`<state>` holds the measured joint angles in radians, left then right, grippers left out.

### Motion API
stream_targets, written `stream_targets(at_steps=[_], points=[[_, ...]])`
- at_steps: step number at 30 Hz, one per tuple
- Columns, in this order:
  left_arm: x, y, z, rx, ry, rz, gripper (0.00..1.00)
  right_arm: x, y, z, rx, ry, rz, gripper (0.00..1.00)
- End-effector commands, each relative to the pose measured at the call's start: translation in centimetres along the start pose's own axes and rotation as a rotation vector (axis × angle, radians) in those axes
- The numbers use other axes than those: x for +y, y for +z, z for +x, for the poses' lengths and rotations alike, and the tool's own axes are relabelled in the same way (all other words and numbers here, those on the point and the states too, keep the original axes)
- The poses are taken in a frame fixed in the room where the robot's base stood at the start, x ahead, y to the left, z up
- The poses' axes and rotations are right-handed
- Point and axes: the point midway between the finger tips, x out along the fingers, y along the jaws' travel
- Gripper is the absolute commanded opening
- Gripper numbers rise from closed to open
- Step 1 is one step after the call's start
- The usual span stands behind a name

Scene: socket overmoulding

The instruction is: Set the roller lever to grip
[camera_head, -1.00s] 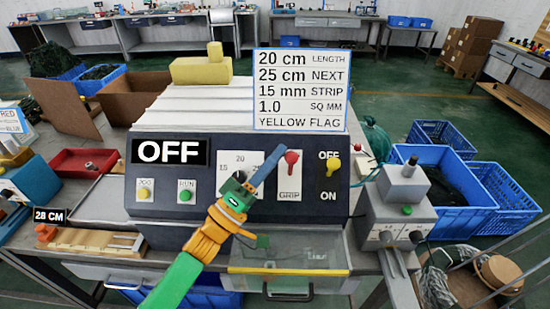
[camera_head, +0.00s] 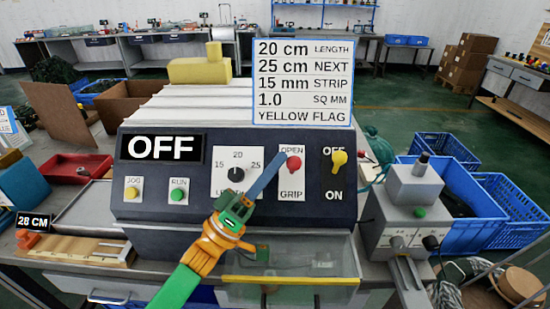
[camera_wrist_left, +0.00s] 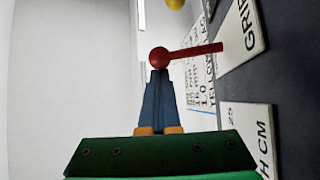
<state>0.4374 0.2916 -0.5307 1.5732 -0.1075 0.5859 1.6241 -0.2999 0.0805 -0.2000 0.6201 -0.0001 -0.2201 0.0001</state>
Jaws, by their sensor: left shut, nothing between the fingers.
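The roller lever (camera_head: 293,164) has a red ball knob and stands on a white plate marked OPEN at the top and GRIP at the bottom. Its knob is in the upper part of the plate, towards OPEN. In the left wrist view the red knob (camera_wrist_left: 160,57) and its stalk stick out from the panel. My left gripper (camera_head: 282,155) is shut and empty, its blue fingers reaching up and right beside the knob. In the left wrist view its fingertips (camera_wrist_left: 158,73) are at the knob; I cannot tell whether they touch. My right gripper is not in view.
The black length dial (camera_head: 236,175) is left of the lever, and a yellow-knobbed OFF/ON switch (camera_head: 338,159) is close on its right. The OFF display (camera_head: 161,147) is at the panel's left. A clear, yellow-edged guard (camera_head: 290,281) lies below, and a grey device (camera_head: 408,205) stands right.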

Motion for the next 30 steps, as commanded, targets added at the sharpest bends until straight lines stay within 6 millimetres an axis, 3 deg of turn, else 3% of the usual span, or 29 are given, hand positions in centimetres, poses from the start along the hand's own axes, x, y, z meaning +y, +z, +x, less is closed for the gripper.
stream_targets(at_steps=[30], points=[[0.26, 0.77, -0.97, 0.0, -0.003, -0.002, 0.0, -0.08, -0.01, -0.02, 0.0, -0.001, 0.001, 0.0]])
